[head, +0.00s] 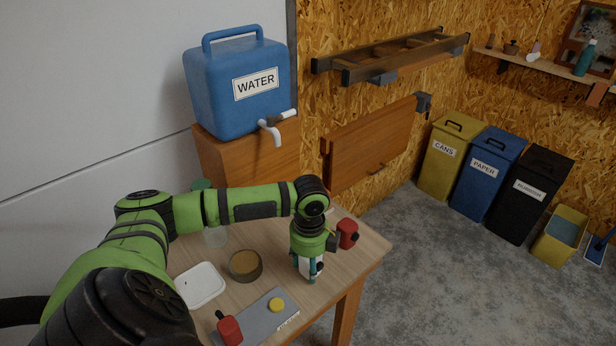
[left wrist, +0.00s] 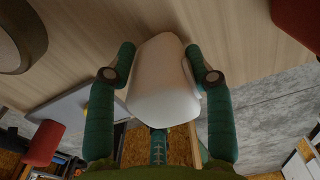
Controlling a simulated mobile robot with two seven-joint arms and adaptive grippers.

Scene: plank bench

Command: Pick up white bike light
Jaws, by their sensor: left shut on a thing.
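The white bike light (head: 315,267) is between the fingers of my left gripper (head: 308,272), over the right part of the wooden bench. In the left wrist view the white bike light (left wrist: 163,85) fills the space between the two teal fingers of the left gripper (left wrist: 160,76), which touch it on both sides. The left gripper is shut on it and points down. The fingers hide part of the light in the head view. I cannot tell whether it touches the bench top. My right gripper is in neither view.
A red object (head: 347,234) stands close right of the gripper. A round brown bowl (head: 245,266), a white tray (head: 200,286) and a grey mat (head: 255,316) with a yellow disc (head: 277,305) and another red object (head: 229,331) lie left and in front. A blue water container (head: 225,95) stands behind.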

